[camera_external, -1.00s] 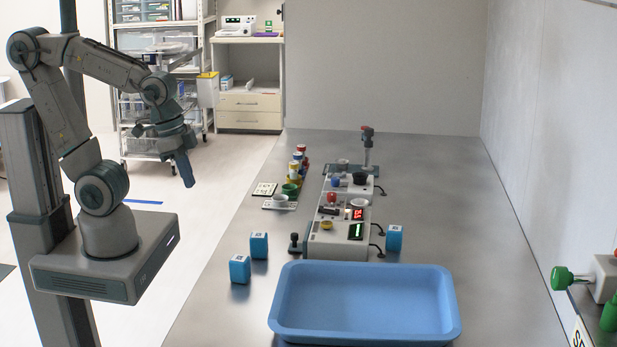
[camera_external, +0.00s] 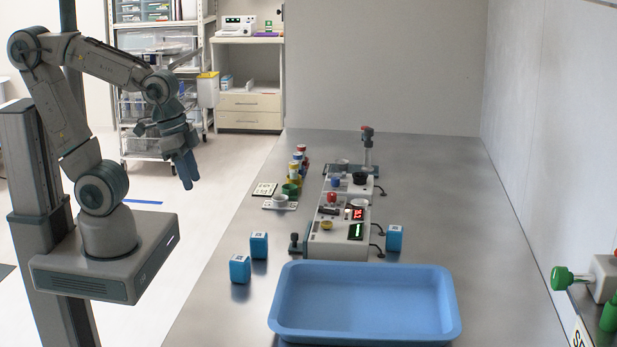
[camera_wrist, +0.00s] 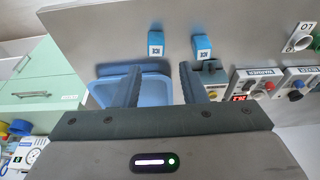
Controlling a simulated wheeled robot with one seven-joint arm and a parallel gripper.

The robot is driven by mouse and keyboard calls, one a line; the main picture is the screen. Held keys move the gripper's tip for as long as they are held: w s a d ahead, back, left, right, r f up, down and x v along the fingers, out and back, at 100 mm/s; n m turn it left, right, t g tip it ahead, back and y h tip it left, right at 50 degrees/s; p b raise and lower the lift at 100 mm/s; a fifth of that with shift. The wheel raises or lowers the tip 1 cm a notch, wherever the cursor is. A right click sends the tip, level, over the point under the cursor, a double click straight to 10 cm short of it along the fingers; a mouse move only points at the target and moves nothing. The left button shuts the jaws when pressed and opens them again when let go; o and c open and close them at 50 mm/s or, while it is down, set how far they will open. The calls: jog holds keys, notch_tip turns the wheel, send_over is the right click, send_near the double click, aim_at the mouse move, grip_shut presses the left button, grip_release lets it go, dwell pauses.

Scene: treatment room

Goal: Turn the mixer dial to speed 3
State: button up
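A row of control modules stands on the metal table in the external view. The far module (camera_external: 349,190) carries a black dial (camera_external: 360,178) and a blue knob. The middle one has a red button and red display; the near one has a yellow knob (camera_external: 327,225) and green display. The labels are too small for me to say surely which is the mixer, and no dial setting is readable. In the wrist view the modules (camera_wrist: 300,77) are at the right, partly cut off. My gripper (camera_external: 191,184) is open and empty, left of the table, well away from the modules; its fingers (camera_wrist: 160,88) are spread.
A blue tray (camera_external: 365,333) lies at the table's front. Blue boxes (camera_external: 240,269) stand left of the modules, another (camera_external: 394,238) to their right. The table right of the modules is largely clear.

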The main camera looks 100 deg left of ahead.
jog(key=shift+o, duration=0.3)
jog(key=w+a+r+n, duration=0.2)
jog(key=w+a, duration=0.5)
jog(key=w, duration=0.4)
jog(key=shift+r+y, duration=0.4)
jog(key=shift+r, duration=0.1)
jog(key=n+y+p, duration=0.1)
jog(key=n+y, duration=0.1)
jog(key=n, duration=0.5)
send_over(335, 178)
jog(key=s+d, duration=0.4)
notch_tip(335, 178, down, 9)
jog(key=p+x, duration=0.1)
jog(key=x, duration=0.5)
jog(key=p+x, duration=0.1)
jog(key=x, duration=0.6)
jog(key=shift+w+a+p, duration=0.2)
jog(key=shift+a+p, duration=0.05)
jog(key=shift+p, duration=0.15)
jog(key=c, duration=1)
